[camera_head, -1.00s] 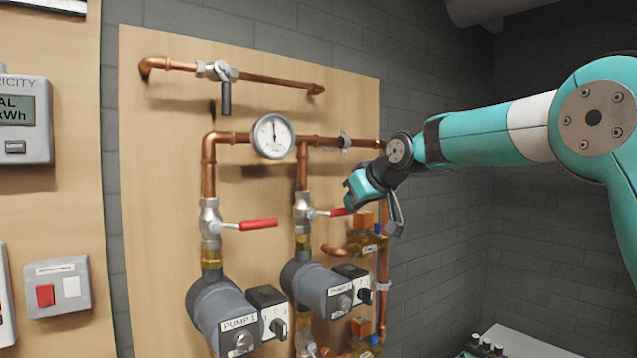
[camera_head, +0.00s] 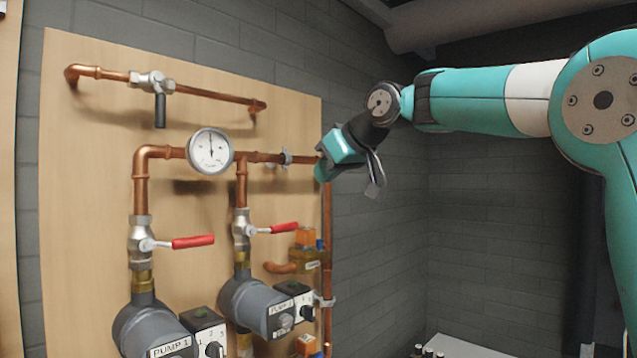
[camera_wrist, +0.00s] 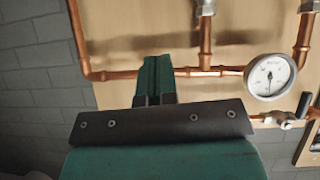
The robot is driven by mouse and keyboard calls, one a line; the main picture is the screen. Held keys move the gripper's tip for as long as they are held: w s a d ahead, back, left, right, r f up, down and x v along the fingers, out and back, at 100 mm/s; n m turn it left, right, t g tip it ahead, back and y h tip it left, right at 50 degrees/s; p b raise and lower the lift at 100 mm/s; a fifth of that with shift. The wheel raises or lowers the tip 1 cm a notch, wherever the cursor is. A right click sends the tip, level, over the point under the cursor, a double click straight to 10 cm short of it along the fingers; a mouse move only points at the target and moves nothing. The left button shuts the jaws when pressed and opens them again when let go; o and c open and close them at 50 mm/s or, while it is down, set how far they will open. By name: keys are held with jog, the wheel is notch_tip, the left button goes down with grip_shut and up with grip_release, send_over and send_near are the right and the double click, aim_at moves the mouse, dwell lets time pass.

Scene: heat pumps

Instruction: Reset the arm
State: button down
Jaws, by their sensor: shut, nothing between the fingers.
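My gripper (camera_head: 322,172) is at the right edge of the wooden pipe board (camera_head: 80,210) in the head view, in front of the copper pipe's right end. My teal and white arm (camera_head: 480,100) reaches in from the right, roughly level, with the wrist bent down and to the left. In the wrist view the teal fingers (camera_wrist: 154,75) are together with nothing between them, against the board and a copper pipe (camera_wrist: 112,75). I cannot tell the distance from the fingers to the pipe.
A round gauge (camera_head: 210,151) sits on the pipes left of my gripper. Two red-handled valves, one with a red lever (camera_head: 193,241), stand above pump 1 (camera_head: 150,330) and a second pump (camera_head: 255,303). Grey brick wall (camera_head: 480,200) and open space lie right of the board.

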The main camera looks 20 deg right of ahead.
dwell(0.4)
jog(key=s+a+f+n+g+y+b, duration=0.15)
jog(key=s+a+f+g, duration=0.35)
jog(key=s+f, duration=0.7)
jog(key=s+a+f+g+h+b, duration=0.1)
jog(key=s+a+f+g+b, duration=0.2)
jog(key=s+a+f, duration=0.65)
jog(key=s+d+f+g+b, duration=0.1)
jog(key=s+d+f+g, duration=0.1)
jog(key=s+f, duration=1)
jog(key=shift+s+d+f+g, duration=0.2)
jog(key=shift+s+f+g, duration=0.1)
jog(key=shift+f, duration=0.45)
jog(key=shift+n, duration=0.25)
